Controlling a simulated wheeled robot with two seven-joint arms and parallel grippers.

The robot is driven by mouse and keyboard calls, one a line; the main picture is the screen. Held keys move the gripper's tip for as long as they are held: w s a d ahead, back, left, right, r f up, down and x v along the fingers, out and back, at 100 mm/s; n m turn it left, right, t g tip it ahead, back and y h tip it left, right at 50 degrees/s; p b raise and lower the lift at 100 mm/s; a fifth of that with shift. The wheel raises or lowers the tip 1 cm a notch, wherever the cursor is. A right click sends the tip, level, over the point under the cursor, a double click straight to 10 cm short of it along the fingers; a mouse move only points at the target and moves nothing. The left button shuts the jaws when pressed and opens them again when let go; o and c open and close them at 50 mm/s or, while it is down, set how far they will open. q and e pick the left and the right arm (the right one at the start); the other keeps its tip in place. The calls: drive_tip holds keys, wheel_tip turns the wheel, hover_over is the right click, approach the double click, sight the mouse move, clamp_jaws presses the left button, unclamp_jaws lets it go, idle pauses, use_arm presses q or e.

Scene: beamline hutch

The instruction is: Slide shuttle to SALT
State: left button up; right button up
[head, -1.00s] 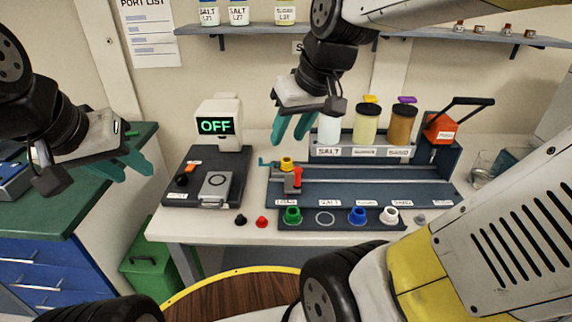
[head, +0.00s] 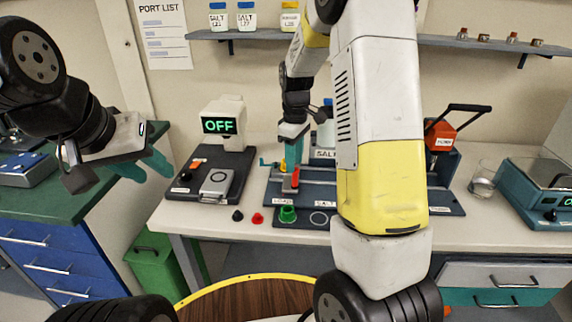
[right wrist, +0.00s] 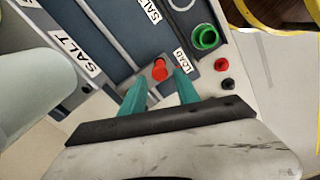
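The shuttle's red handle (head: 295,179) stands at the left end of the dark blue rail station, by the LOAD label (head: 283,202). The handle also shows in the right wrist view (right wrist: 159,69), next to the LOAD label (right wrist: 182,60). My right gripper (head: 291,165) is directly above and behind the handle; in the right wrist view its teal fingers (right wrist: 160,84) are apart, with the handle just beyond the tips and between them. The SALT label (head: 325,203) lies to the right of LOAD. My left gripper (head: 148,170) is open and empty at the left. My right arm hides much of the rail.
A green ring (head: 287,214) and an empty circle (head: 319,218) lie along the station's front. Black and red knobs (head: 257,218) sit on the bench to the left. A device reading OFF (head: 222,125) stands at left, a glass beaker (head: 483,180) at right.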

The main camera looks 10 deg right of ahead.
sight(294, 174)
drive_tip(key=shift+f, duration=2.7)
clamp_jaws()
